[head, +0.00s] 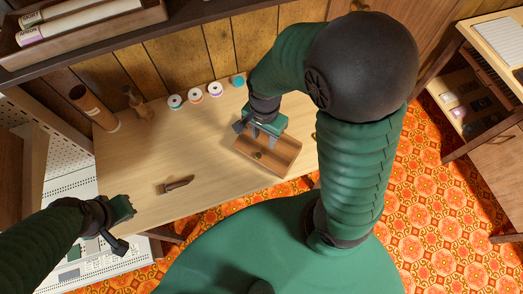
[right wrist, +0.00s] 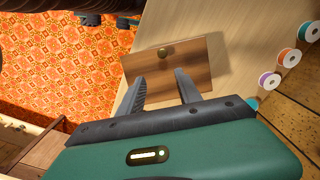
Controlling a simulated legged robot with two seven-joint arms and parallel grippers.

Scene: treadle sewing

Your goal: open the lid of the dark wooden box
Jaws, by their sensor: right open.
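The dark wooden box (head: 284,158) stands on the light wooden table, right of the middle. A small round brass knob (head: 257,155) shows on its wood, and the knob (right wrist: 166,52) is also clear in the right wrist view, near the far edge of a flat wooden panel (right wrist: 195,58). My right gripper (head: 264,137) is over the box's back side. In the right wrist view its two fingers (right wrist: 159,77) are spread apart and empty, short of the knob. My left gripper (head: 120,208) is off the table's left front, away from the box; its jaws are unclear.
Several thread spools (head: 195,95) line the table's back edge. A brown cylinder (head: 92,105) and a wooden figure-like piece (head: 136,101) stand at the back left. A small dark brown item (head: 175,186) lies at the front left. The table's middle left (head: 165,145) is clear.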

